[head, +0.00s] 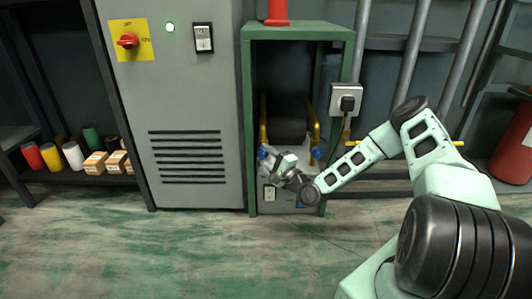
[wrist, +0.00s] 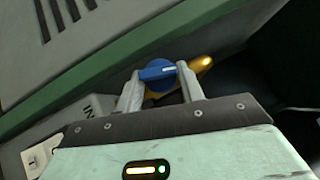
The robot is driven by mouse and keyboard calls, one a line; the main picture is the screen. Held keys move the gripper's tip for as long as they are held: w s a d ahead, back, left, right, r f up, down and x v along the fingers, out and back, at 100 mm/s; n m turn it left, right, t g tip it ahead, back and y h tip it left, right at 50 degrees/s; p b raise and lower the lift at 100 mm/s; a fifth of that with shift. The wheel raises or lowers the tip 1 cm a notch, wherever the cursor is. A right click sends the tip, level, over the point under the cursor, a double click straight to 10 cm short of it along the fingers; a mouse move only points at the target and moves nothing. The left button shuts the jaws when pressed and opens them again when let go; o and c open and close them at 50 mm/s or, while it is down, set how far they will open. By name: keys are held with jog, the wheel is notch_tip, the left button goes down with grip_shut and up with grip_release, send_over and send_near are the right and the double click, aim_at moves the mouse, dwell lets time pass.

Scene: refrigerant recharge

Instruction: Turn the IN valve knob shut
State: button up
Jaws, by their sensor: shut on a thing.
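The IN valve knob (wrist: 157,71) is blue with a white line on its face, and it sits on a yellow pipe fitting (wrist: 201,64). In the wrist view my gripper (wrist: 160,82) has one finger on each side of the knob and is shut on it. An "IN" label shows on the grey panel below left of the knob. In the head view the blue knob (head: 263,154) is small at the left of the green frame's opening, with my gripper (head: 272,158) at it. Part of the knob is hidden there by the gripper.
The green frame (head: 248,120) surrounds the machine, and its left post stands close to my gripper. A grey cabinet (head: 190,100) with a red switch stands to the left. A socket box (head: 346,100) is on the right post. The floor in front is clear.

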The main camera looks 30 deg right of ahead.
jog(key=r+n+g+p, duration=0.1)
jog(key=n+p, duration=0.1)
jog(key=p, duration=0.3)
jog(key=shift+g, duration=0.4)
jog(key=shift+f+n+g+p, duration=0.3)
jog(key=shift+n+g+p, duration=0.1)
jog(key=shift+n+p, duration=0.15)
jog(key=o, duration=0.7)
jog(key=shift+s, duration=0.1)
jog(key=p+v, duration=0.6)
jog(key=v, duration=1.1)
jog(key=shift+s+f+p, duration=0.1)
jog(key=shift+s+p, duration=0.15)
jog(key=shift+p, duration=0.15)
